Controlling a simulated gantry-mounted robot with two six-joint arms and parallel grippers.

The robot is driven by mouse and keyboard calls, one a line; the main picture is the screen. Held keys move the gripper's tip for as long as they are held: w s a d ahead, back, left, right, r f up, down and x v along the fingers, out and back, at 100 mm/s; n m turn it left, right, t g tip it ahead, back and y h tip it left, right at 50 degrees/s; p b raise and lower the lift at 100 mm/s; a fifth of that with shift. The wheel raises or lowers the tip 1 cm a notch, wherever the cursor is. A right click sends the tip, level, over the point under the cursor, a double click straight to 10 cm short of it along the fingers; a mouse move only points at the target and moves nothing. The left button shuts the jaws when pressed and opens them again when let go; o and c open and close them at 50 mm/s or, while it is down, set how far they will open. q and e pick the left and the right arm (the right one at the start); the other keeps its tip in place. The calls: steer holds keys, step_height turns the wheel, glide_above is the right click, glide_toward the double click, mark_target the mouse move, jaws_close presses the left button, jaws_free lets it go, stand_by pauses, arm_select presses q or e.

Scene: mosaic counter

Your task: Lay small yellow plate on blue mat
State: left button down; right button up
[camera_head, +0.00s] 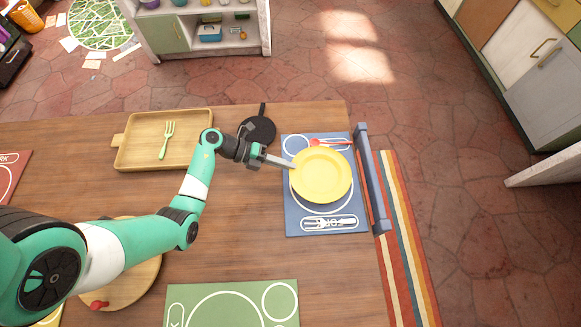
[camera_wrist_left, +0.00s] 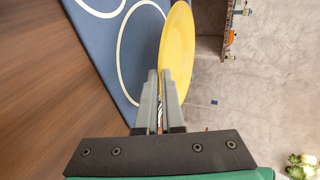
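The small yellow plate (camera_head: 322,176) is over the middle of the blue mat (camera_head: 293,218) at the table's right end. It covers most of the large white circle drawn there. My left gripper (camera_head: 291,165) reaches it from the left, with its fingers at the plate's left rim. In the left wrist view, the two fingers (camera_wrist_left: 160,90) are close together with the edge of the plate (camera_wrist_left: 178,45) between them. The plate shows nearly edge-on there, with the mat (camera_wrist_left: 90,45) beside it. I cannot tell whether the plate touches the mat. My right gripper is not in view.
A blue-grey chair (camera_head: 371,180) stands against the table's right end. A wooden tray (camera_head: 190,155) holds a yellow-green fork (camera_head: 166,141). A green mat (camera_head: 240,300) lies in front.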

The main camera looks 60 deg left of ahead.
arm_select(q)
steer(key=shift+w+d+f, duration=0.15)
steer(key=shift+w+f, duration=0.05)
steer(key=shift+w+d+f, duration=0.1)
steer(key=shift+d+f, duration=0.05)
steer(key=shift+f, duration=0.2)
step_height(320, 180, down, 4)
steer(key=b, duration=0.2)
steer(key=shift+w+d+r+b, duration=0.15)
steer(key=shift+r+b, duration=0.05)
steer(key=shift+b, duration=0.2)
steer(key=shift+r, duration=0.2)
steer(key=c, duration=1.5)
jaws_free()
steer(key=shift+f, duration=0.2)
steer(key=shift+o, duration=0.9)
steer(key=shift+r, duration=0.2)
steer(key=p+v, duration=0.3)
steer(key=v, duration=0.8)
steer(key=shift+r+p, duration=0.15)
steer(key=shift+p, duration=0.25)
steer(key=shift+s+a+r, duration=0.1)
steer(key=shift+s+a, duration=0.2)
steer(key=shift+s, duration=0.05)
